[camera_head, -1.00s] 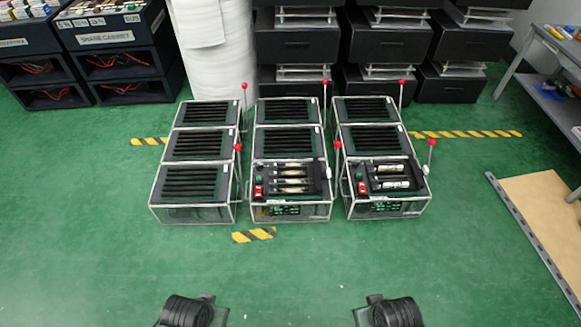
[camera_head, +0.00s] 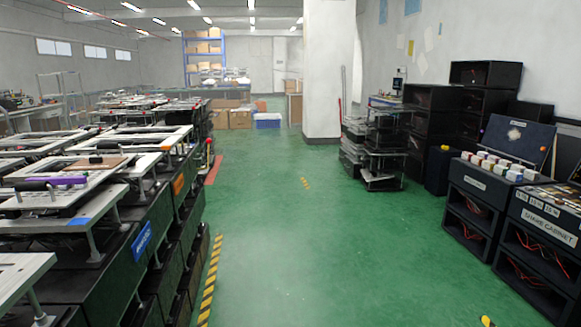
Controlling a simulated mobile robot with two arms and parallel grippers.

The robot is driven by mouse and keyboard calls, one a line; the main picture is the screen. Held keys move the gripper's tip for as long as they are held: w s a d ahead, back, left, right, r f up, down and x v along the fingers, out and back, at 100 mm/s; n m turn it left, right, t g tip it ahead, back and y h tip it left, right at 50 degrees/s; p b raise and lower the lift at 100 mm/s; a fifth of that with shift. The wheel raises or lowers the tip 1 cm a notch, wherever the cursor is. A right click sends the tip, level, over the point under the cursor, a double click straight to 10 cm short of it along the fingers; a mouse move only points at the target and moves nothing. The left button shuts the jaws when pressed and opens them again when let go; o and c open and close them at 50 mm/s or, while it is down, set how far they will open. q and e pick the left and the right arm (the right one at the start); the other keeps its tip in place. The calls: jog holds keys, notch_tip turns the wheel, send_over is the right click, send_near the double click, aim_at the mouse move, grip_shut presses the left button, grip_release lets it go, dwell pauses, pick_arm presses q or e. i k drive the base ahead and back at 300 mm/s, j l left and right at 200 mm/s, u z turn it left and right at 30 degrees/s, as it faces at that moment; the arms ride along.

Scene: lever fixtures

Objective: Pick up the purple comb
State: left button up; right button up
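A small purple object (camera_head: 66,181) lies on a white-framed rack top at the left in the head view. It could be the purple comb, but it is too small to tell its shape. A dark rod-like piece lies beside it on the same frame. Neither of my grippers is in view.
Black cabinets with white-framed tops (camera_head: 150,130) line the left. A yellow-black floor stripe (camera_head: 209,285) runs along them. The shake cabinet (camera_head: 545,215) and black racks stand at the right, a white pillar (camera_head: 322,75) at the back. The green floor (camera_head: 290,240) between is clear.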

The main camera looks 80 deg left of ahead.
aim_at(64, 183)
jog(key=u, duration=1)
jog(key=l+u, duration=0.1)
jog(key=u, duration=2.45)
jog(key=k+u, duration=0.1)
jog(key=u, duration=0.4)
